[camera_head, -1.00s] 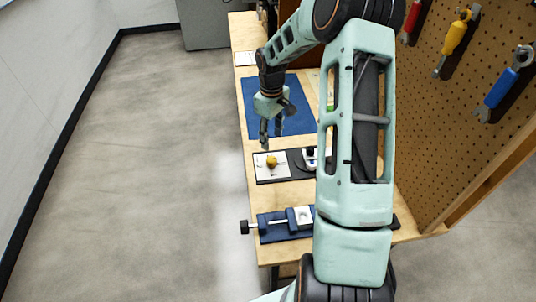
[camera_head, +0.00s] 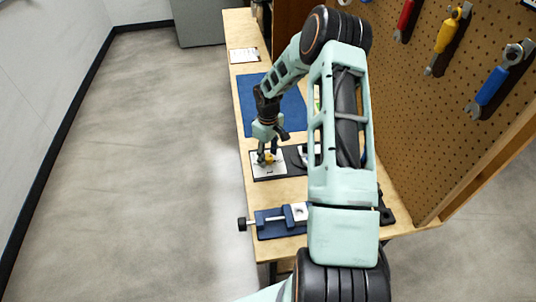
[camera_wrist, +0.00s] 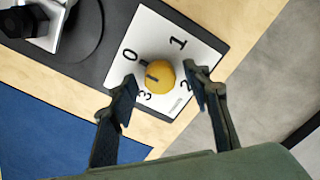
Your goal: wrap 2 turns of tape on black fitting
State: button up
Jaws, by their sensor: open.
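My gripper (camera_head: 267,155) is open over a yellow knob (camera_head: 270,158) in the head view. In the wrist view the yellow knob (camera_wrist: 156,74) lies between and just beyond the open fingertips (camera_wrist: 162,82). It has a dark pointer mark and sits on a white dial plate (camera_wrist: 205,50) with the numerals 0, 1, 2 and 3. I cannot tell whether a finger touches it. A white and black device (camera_wrist: 48,25) stands on the dark base beside the plate; my arm partly hides it in the head view.
A blue vise (camera_head: 270,222) with a white block sits at the near end of the bench. A blue mat (camera_head: 291,108) lies beyond the dial plate. A pegboard (camera_head: 450,130) with hanging tools stands on the right. Open floor (camera_head: 150,180) is on the left.

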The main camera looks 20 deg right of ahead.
jog(key=c, duration=1.1)
jog(key=shift+c, duration=0.3)
jog(key=shift+f+m+b, duration=0.1)
jog(key=shift+m+b, duration=0.2)
jog(key=shift+b, duration=0.1)
